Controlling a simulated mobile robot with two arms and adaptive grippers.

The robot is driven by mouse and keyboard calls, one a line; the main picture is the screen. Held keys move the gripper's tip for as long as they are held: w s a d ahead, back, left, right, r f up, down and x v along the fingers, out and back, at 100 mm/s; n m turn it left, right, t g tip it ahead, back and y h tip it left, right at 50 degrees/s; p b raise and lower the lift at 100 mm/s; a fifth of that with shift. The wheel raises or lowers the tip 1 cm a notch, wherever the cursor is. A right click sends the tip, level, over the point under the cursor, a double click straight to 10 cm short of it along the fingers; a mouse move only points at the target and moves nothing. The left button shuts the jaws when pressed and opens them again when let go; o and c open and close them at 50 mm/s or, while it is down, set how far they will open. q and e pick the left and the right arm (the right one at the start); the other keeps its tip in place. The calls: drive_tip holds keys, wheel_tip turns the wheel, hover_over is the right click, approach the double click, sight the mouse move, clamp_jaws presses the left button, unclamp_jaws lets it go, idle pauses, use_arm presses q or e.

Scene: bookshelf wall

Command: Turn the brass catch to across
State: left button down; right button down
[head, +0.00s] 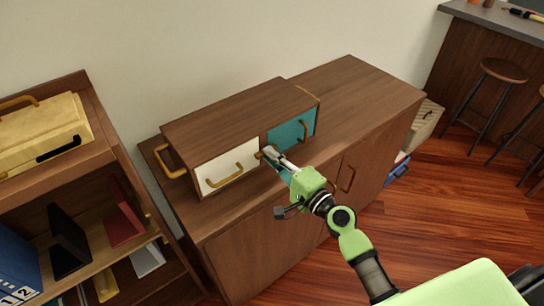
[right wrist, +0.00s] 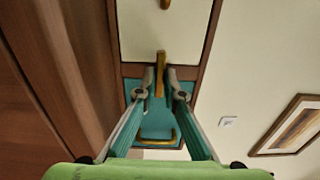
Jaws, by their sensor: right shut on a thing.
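The small wooden cabinet (head: 235,115) on top of the sideboard has a white front (head: 215,172) on the left and a teal front (head: 292,133) on the right. The brass catch (right wrist: 160,66) is near the border of the two fronts. In the right wrist view it points from the teal front (right wrist: 153,122) toward the white front (right wrist: 163,30). My right gripper (head: 270,154) is shut on the catch, with a fingertip on either side of it in the right wrist view (right wrist: 160,80). In the head view the gripper hides most of the catch. My left gripper is not in view.
Brass handles sit on the white front (head: 224,176) and the teal front (head: 302,127). The sideboard (head: 360,92) has free top to the right. A bookshelf (head: 85,170) with binders stands at left, and stools (head: 503,71) at far right.

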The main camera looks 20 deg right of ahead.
drive_tip(key=c, duration=2.1)
unclamp_jaws()
drive_tip(key=shift+c, duration=0.2)
drive_tip(key=v, duration=1.2)
drive_tip(key=s+f+n+g+h, duration=0.2)
drive_tip(key=s+f+n+g, duration=0.15)
drive_tip(key=f, duration=1.35)
drive_tip(key=s+f+n+g+h, duration=0.15)
drive_tip(key=s+f+g, duration=0.3)
drive_tip(key=f, duration=1.15)
drive_tip(key=s+f+n+g+h, duration=0.1)
drive_tip(key=s+f+n+g, duration=0.1)
drive_tip(key=s+f+n, duration=0.2)
drive_tip(key=s+d+f+n+g, duration=0.1)
drive_tip(key=s+f+n+g, duration=0.2)
drive_tip(key=s+f, duration=0.8)
drive_tip(key=s+d+f+n+g+h, duration=0.1)
drive_tip(key=s+f+n+g, duration=0.2)
drive_tip(key=s+f, duration=0.4)
drive_tip(key=s+n, duration=0.1)
drive_tip(key=s, duration=0.8)
drive_tip(key=shift+s+f+n+h, duration=0.15)
drive_tip(key=shift+f+n+h, duration=0.15)
drive_tip(key=shift+n+h, duration=0.1)
